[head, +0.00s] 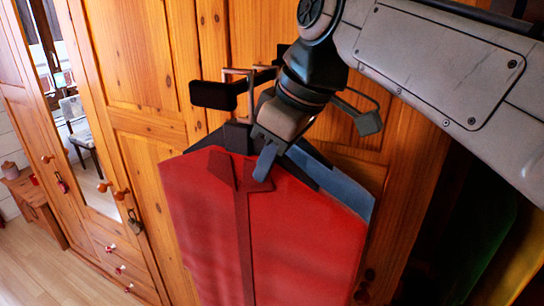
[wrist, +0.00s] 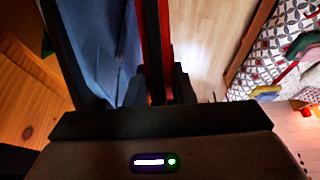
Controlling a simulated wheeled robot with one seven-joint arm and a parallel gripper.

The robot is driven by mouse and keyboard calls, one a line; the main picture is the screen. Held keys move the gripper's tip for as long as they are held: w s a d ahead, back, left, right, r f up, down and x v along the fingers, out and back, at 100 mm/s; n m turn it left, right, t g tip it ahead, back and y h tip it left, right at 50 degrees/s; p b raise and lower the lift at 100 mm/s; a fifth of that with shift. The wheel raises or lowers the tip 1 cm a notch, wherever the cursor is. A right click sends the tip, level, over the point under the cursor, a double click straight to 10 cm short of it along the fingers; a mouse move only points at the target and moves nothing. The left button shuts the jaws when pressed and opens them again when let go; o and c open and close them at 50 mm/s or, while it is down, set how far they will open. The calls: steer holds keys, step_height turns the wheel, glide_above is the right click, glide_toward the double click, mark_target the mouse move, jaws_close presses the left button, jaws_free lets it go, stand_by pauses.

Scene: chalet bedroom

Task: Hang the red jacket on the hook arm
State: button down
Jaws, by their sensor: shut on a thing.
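The red jacket (head: 290,225) hangs upright from a dark hanger (head: 205,142) in the head view. My gripper (head: 262,155) is shut on its top, near the collar. In the wrist view the jacket is a thin red edge (wrist: 165,35) running to my dark fingers (wrist: 156,88). The hook arm (head: 213,95) is a black bar with a flat end plate, in front of the wooden doors. The hanger's square metal hook (head: 238,72) is at this bar and overlaps it. I cannot tell whether it rests on it. My wrist hides part of the bar.
A blue garment (head: 335,185) is close behind the red jacket; it also shows in the wrist view (wrist: 95,45). The wooden wardrobe (head: 145,60) stands right behind, with a mirror (head: 80,110) at left. Clear floor (head: 50,275) lies at lower left.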

steer(key=shift+f, duration=0.1)
steer(key=c, duration=1.2)
jaws_free()
steer(key=shift+o, duration=0.2)
